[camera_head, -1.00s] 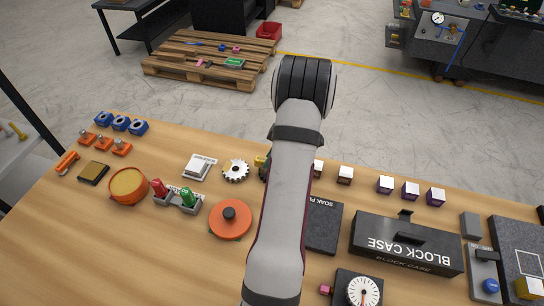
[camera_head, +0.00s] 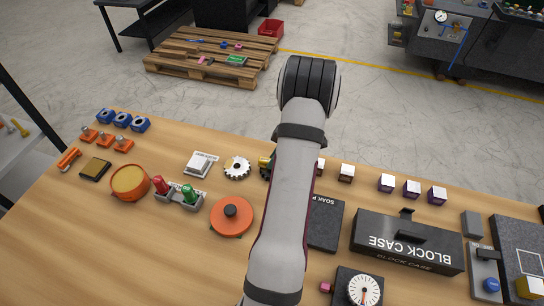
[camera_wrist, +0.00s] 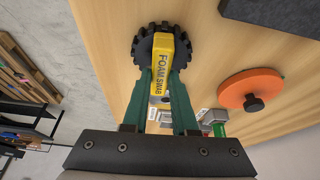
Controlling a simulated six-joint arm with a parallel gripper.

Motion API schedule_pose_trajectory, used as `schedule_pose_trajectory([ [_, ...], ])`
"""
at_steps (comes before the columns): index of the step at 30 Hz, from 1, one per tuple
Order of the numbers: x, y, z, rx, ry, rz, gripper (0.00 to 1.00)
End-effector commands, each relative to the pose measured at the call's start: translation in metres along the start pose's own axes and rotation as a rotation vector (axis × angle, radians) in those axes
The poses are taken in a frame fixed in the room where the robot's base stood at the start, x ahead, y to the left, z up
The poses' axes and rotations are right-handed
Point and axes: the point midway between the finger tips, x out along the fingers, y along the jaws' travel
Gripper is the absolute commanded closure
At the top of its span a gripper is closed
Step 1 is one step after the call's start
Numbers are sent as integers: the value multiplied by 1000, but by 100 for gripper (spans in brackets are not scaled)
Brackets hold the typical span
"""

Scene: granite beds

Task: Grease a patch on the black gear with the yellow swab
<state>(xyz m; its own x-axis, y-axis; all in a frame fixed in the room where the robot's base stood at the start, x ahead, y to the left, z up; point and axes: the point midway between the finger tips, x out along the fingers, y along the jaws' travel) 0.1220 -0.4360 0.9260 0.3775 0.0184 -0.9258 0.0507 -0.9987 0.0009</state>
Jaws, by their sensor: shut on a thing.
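My gripper (camera_wrist: 160,92) is shut on the yellow swab (camera_wrist: 163,62), marked FOAM SWAB, between two green fingers. The swab's far end lies over the face of the black gear (camera_wrist: 142,47) in the wrist view. I cannot tell whether it touches the gear. The gear's toothed rim shows around the swab; its middle is partly covered. In the head view my arm hides most of the gear and gripper, and only a bit of yellow (camera_head: 263,161) shows at the arm's left edge.
An orange disc with a black knob (camera_head: 231,216) stands nearer. Red and green buttons (camera_head: 180,193) are left. A block case (camera_head: 408,241) and soak pad (camera_head: 325,224) lie right.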

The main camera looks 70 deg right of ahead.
Motion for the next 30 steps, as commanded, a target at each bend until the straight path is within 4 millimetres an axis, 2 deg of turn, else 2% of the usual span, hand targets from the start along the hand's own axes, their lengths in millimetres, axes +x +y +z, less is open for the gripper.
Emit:
schedule_pose_trajectory([
  [6,-8,0,16,1,0,1,100],
  [16,4,0,-5,0,0,0,100],
  [25,-6,0,16,1,0,0,100],
  [30,-3,0,9,-1,0,-1,100],
])
